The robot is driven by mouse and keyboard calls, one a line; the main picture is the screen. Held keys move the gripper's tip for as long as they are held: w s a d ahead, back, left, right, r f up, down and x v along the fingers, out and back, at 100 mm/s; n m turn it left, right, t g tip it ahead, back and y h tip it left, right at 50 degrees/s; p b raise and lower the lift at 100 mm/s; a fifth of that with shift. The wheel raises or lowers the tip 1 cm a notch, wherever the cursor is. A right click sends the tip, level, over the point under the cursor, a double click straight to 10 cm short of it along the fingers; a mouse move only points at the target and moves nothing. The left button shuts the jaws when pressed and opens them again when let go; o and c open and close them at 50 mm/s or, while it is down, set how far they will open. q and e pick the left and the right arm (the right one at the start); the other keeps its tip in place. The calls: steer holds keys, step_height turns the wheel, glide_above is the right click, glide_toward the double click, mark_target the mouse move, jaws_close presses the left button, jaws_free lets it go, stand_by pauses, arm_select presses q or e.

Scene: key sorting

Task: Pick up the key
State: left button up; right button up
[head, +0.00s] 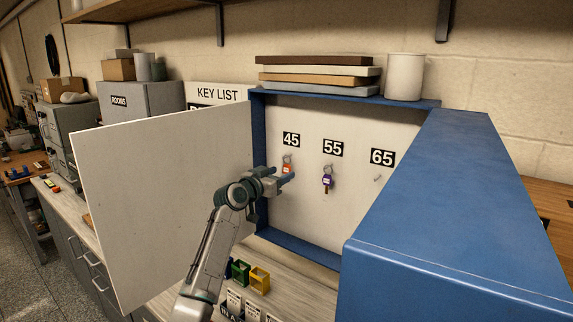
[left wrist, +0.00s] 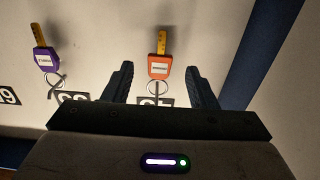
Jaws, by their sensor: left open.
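An orange-tagged key (head: 288,168) hangs below label 45 on the white back panel of the blue key cabinet (head: 258,140). A purple-tagged key (head: 327,180) hangs below label 55. My left gripper (head: 287,182) is open at the cabinet, close to the orange key and partly over its lower end. The left wrist view appears upside down. There the orange key (left wrist: 159,66) lies between the two open fingers (left wrist: 159,72), with a gap on each side. The purple key (left wrist: 45,60) is to the left, outside the fingers. My right gripper is not in view.
A hook (head: 377,179) below label 65 is empty. A white door panel (head: 160,190) stands open on the left, and a large blue panel (head: 440,220) on the right. Small green and yellow bins (head: 260,279) stand on the counter below. Boards and a white cylinder (head: 404,77) sit on top.

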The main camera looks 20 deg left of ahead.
mark_target(287, 169)
arm_select(q)
steer(key=shift+x, duration=1.35)
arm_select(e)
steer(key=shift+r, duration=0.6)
arm_select(q)
steer(key=c, duration=1.1)
steer(key=shift+o, duration=0.2)
